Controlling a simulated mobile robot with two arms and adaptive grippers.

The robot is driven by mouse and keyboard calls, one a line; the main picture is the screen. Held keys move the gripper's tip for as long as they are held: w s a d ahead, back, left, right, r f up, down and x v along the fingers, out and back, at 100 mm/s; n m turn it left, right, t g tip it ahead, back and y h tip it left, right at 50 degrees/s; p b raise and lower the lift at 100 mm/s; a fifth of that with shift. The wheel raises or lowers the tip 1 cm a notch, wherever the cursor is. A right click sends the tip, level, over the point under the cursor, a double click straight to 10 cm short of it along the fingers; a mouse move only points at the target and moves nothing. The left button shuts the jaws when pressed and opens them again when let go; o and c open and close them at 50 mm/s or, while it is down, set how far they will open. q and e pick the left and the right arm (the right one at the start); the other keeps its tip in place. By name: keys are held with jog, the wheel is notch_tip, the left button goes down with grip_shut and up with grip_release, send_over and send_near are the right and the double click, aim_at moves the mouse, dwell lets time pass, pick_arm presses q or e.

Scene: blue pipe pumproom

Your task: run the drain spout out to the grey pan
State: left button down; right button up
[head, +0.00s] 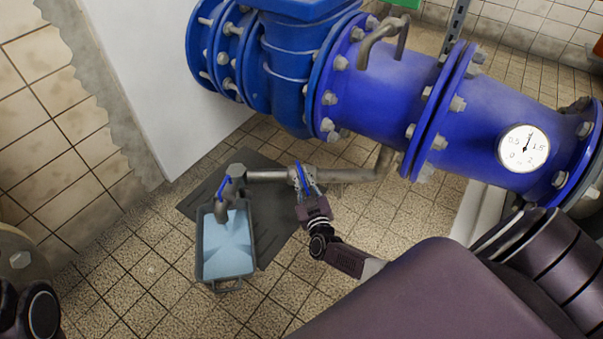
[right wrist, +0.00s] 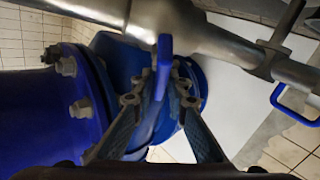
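The drain spout (head: 273,176) is a grey pipe running left from under the big blue pipe, with an elbow turned down at its left end. The grey pan (head: 248,268) stands on the floor under that elbow, pale blue inside. The elbow mouth shows over the pan's far end. My right gripper (head: 307,193) is at a blue handle (head: 299,176) on the pipe. In the right wrist view this blue handle (right wrist: 163,66) stands between the fingers, which appear closed on it. A second blue handle (right wrist: 298,103) is near the elbow. My left gripper is not in view.
A dark mat (head: 272,216) lies under the pan. The large blue flanged pipe (head: 385,90) with a gauge (head: 524,148) runs above and behind. A white wall panel (head: 160,75) stands at the left. The tiled floor around the pan is clear.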

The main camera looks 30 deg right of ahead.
jog(key=shift+o, duration=1.1)
jog(key=shift+r, duration=0.15)
jog(key=v, duration=1.2)
